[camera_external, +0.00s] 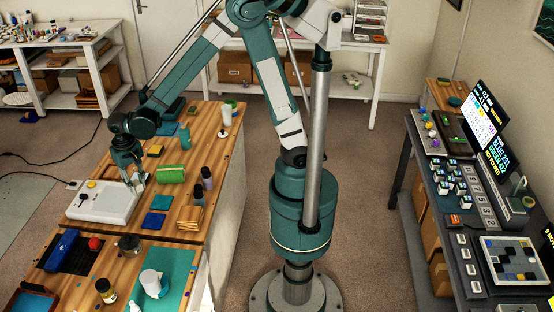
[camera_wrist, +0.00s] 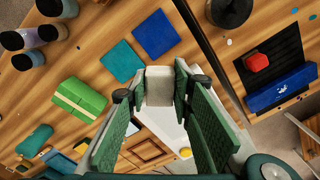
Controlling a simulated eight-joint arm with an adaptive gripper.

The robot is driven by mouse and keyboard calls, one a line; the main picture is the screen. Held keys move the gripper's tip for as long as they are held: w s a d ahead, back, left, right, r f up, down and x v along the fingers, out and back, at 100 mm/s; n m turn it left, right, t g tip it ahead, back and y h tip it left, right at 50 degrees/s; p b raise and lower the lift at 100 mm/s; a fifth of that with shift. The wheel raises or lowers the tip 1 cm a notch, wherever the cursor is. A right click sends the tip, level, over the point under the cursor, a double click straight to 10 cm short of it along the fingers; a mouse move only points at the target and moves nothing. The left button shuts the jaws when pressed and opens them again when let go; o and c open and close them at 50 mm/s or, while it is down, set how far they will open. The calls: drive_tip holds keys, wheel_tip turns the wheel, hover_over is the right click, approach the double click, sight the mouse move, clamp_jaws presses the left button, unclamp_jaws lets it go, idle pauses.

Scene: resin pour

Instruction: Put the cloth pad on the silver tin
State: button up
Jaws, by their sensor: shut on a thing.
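My gripper (camera_wrist: 159,88) is shut on a small pale, off-white block (camera_wrist: 159,79), which looks like the cloth pad. The block sits between the fingertips in the wrist view. In the external view my gripper (camera_external: 138,183) is above the right edge of a white device. A round metallic container, which looks like the silver tin (camera_external: 130,243), stands on the nearer worktop close to the seam. It also shows at the top of the wrist view (camera_wrist: 232,10), apart from my gripper. Its contents are unclear.
The white device (camera_external: 103,204) with a yellow knob lies below my gripper. Blue (camera_external: 161,202) and teal (camera_external: 153,221) squares lie flat to its right. A green block (camera_external: 171,174) and dark bottles (camera_external: 207,177) stand beyond. A red knob (camera_external: 95,243) is left of the tin.

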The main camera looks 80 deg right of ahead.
drive_tip(key=s+a+r+n+p, duration=0.1)
drive_tip(key=s+a+r+n, duration=0.15)
drive_tip(key=a, duration=0.75)
drive_tip(key=s+a+r+n+p, duration=0.15)
drive_tip(key=s+a, duration=0.25)
drive_tip(key=a, duration=0.7)
wheel_tip(320, 180, up, 2)
drive_tip(key=n, duration=0.4)
hover_over(150, 276)
drive_tip(key=shift+a+p, duration=0.1)
drive_tip(key=shift+p, duration=0.25)
drive_tip(key=shift+f, duration=2.9)
drive_tip(key=shift+f, duration=2.1)
drive_tip(key=shift+f, duration=0.15)
